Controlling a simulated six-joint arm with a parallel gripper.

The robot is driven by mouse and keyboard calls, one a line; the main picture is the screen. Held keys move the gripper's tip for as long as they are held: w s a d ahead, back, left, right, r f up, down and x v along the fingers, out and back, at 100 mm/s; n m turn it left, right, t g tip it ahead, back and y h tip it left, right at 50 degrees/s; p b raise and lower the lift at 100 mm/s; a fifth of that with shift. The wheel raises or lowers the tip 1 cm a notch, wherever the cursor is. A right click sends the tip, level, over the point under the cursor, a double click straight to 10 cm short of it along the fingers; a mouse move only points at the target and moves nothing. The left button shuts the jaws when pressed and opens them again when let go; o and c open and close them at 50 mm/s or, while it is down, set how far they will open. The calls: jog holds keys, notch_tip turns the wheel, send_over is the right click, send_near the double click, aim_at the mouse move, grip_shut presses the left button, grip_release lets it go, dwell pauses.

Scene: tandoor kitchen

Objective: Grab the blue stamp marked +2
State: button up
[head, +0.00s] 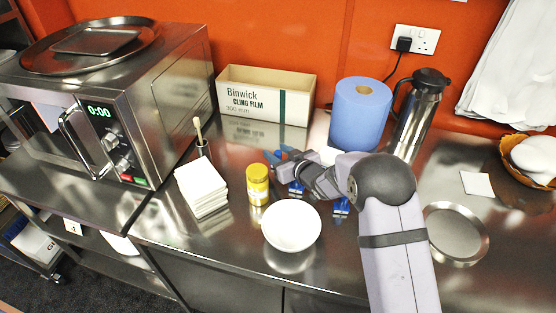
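Two small blue items, possibly stamps, show on the steel counter near my arm. One (296,188) is just below my wrist, behind the white bowl. The other (341,209) is right of the bowl, partly hidden by my arm. No +2 marking can be read on either. My gripper (281,160) is at the far end of my arm, low over the counter, behind and right of the yellow jar. Blue and orange show around its tip, too small to tell apart. I cannot tell whether its fingers are open or hold something.
A white bowl (291,226), yellow-lidded jar (257,184) and white stack (201,186) stand in front and left. Behind are a cling film box (265,97), blue paper roll (360,115) and steel flask (419,112). A round steel tray (455,234) lies right.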

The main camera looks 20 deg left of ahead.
jog(key=shift+p+x, duration=0.65)
jog(key=shift+x, duration=1.3)
jog(key=shift+c, duration=0.4)
grip_shut()
